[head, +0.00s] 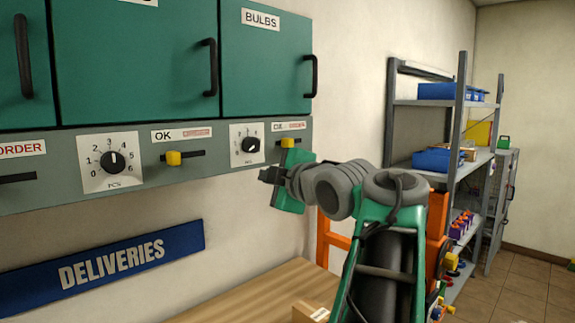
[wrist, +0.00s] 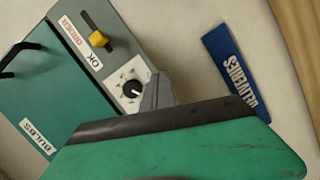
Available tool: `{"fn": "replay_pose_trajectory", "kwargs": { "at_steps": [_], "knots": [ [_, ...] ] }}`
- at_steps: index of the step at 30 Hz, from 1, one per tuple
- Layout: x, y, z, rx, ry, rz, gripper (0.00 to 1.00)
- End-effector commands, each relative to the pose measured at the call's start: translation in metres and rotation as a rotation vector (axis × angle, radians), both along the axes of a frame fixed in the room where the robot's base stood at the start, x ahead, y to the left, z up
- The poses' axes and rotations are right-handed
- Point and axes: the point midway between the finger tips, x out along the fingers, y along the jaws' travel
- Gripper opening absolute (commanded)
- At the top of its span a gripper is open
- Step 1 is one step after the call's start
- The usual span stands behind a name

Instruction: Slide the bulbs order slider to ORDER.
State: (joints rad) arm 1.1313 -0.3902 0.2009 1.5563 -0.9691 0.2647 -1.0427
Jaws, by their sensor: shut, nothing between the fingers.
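The bulbs order slider has a yellow knob (head: 288,143) on a dark slot, right of a dial under the BULBS cabinet. In the wrist view the knob (wrist: 99,38) sits toward the OK end of its slot, with bare slot toward the red ORDER label (wrist: 70,28). My gripper (head: 264,175) is below the dial and slider, apart from the knob, with its green body partly in front of the panel. In the wrist view its grey fingers (wrist: 158,92) are together and empty, next to the dial. The green body fills the bottom there.
The bulbs dial (head: 247,144) is left of the slider. Another yellow slider knob (head: 173,158) and dial (head: 113,161) are farther left. A blue DELIVERIES sign (head: 105,262) hangs below the panel, above a wooden surface (head: 262,290). Shelving (head: 440,160) stands at right.

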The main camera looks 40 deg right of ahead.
Motion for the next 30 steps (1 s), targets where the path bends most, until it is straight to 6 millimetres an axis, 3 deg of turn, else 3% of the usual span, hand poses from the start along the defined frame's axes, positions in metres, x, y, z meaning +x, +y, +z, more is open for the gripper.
{"fn": "replay_pose_trajectory", "kwargs": {
  "at_steps": [1,3,6,16,22,30],
  "knots": [
    [-0.018,-0.020,0.012,-0.117,-0.029,-0.011,0.00],
    [-0.036,-0.029,0.033,-0.252,-0.054,-0.004,0.00],
    [-0.050,-0.034,0.048,-0.358,-0.067,0.003,0.00],
    [-0.052,-0.034,0.053,-0.383,-0.069,0.008,0.00],
    [-0.033,-0.037,0.054,-0.380,-0.069,0.012,0.00],
    [0.025,-0.048,0.055,-0.378,-0.069,0.013,0.00]
  ]
}}
